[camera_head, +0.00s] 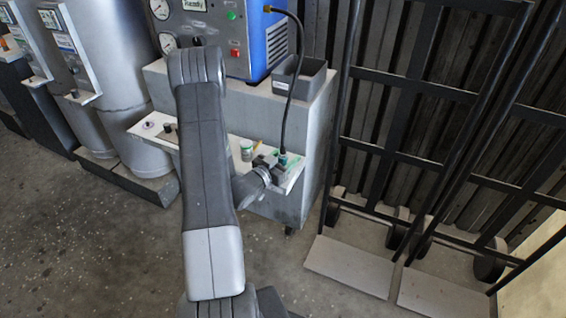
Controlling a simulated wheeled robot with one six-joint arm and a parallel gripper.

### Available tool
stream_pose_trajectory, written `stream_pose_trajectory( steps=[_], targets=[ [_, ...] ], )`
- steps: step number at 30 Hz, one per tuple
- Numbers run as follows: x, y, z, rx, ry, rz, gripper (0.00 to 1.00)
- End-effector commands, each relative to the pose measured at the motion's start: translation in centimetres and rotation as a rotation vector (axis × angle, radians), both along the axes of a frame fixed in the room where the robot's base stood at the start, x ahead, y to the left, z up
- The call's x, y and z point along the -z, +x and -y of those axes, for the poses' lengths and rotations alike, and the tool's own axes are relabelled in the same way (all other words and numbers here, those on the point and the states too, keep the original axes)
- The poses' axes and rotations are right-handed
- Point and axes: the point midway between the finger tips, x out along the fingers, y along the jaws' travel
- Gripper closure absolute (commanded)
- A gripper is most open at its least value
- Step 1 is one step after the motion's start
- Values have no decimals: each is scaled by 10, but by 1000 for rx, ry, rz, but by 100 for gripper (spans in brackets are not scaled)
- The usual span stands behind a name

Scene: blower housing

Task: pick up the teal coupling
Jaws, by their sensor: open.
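The teal coupling (283,158) shows as a small teal piece at the lower end of a black hose (289,90). The hose hangs from a brass fitting on the blue machine above. My gripper (278,169) is at the right end of the narrow white shelf, close against the coupling. It is open, and its fingers partly hide the coupling's lower part. I cannot tell whether the coupling stands between the fingers or just behind them, or whether they touch it.
The white shelf (218,145) holds a small green-and-white jar (246,150) and other small items. A grey bin (299,78) stands on the ledge above. The blue machine (266,45) is behind. Black hand trucks (405,130) stand at the right. The floor in front is clear.

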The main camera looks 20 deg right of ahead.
Motion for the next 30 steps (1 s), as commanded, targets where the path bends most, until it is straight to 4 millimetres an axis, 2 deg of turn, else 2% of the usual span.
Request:
stream_pose_trajectory(
  steps=[8, 11, 16, 17, 25, 30],
  targets=[
    [0, 2, 5, 0, 0, 0, 48],
    [0, 2, 5, 0, 0, 0, 64],
    [0, 2, 4, 0, 0, 0, 97],
    [0, 2, 4, 0, 0, 0, 100],
    [-3, 2, 4, 0, 0, 1, 100],
    [-24, 2, 4, 0, -1, 4, 100]
  ],
)
